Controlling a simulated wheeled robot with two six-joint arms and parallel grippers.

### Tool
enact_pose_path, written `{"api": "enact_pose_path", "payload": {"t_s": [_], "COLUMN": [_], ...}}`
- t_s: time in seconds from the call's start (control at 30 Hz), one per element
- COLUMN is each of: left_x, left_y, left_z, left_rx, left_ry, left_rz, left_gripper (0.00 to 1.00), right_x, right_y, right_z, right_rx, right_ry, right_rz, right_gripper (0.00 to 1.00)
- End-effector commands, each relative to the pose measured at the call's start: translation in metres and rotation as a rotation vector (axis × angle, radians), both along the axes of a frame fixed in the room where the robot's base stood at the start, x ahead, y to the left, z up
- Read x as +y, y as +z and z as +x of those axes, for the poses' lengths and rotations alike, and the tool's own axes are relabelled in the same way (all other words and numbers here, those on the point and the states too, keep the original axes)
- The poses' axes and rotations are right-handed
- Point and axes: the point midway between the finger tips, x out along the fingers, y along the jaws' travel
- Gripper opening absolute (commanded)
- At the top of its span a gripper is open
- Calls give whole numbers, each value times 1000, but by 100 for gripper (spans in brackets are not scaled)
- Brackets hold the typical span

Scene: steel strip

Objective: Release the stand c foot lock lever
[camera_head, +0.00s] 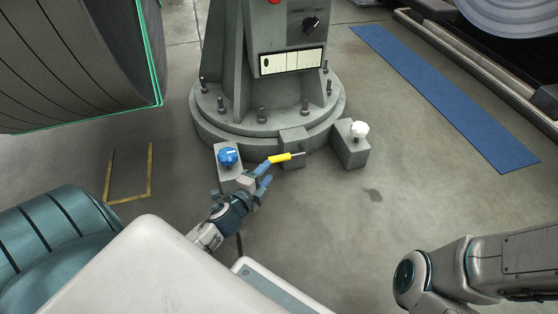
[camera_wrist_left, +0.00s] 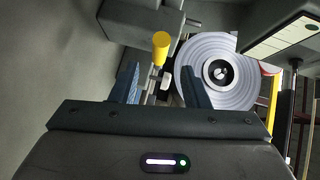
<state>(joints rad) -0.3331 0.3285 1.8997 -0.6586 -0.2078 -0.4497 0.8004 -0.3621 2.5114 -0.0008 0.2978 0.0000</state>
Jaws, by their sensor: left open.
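The foot lock lever (camera_head: 280,157) has a yellow grip and a bare metal tip, and sits low at the front of the grey round stand foot (camera_head: 262,142). My left gripper (camera_head: 264,176) is open and empty, just in front of the lever's near end. In the left wrist view, the yellow grip (camera_wrist_left: 160,46) appears end-on, just beyond and between the two spread fingers (camera_wrist_left: 160,80). I cannot tell whether a finger touches it. My right arm enters at the lower right, but its gripper is out of view.
A block with a blue knob (camera_head: 228,157) stands close to my left gripper. Another block with a white knob (camera_head: 358,130) is right of the lever. A large steel coil (camera_head: 70,60) is at upper left. The floor at right is open, with a blue strip (camera_head: 450,95).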

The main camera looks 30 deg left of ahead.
Motion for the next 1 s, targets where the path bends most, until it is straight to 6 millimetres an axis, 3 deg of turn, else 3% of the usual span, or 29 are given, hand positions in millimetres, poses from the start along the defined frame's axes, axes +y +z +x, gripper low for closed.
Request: {"api": "enact_pose_path", "payload": {"t_s": [0.2, 0.4, 0.6, 0.87, 1.0], "left_x": [3, 5, 6, 6, 6], "left_y": [-6, -12, -12, -12, -12], "left_z": [42, 71, 84, 85, 85], "left_rx": [-2, -1, 0, 1, 1], "left_ry": [2, 2, 0, 0, 0], "left_rz": [-4, -3, -2, 0, -1], "left_gripper": [42, 42, 42, 42, 18], "right_x": [0, 0, 0, 0, 0], "right_y": [-3, -10, -13, -12, -12], "right_z": [1, 1, 1, 1, 1], "right_rx": [2, 3, 3, 3, 3], "right_ry": [0, 0, 0, 0, 0], "right_rz": [0, 0, 0, 0, 0], "right_gripper": [36, 36, 36, 36, 36]}}
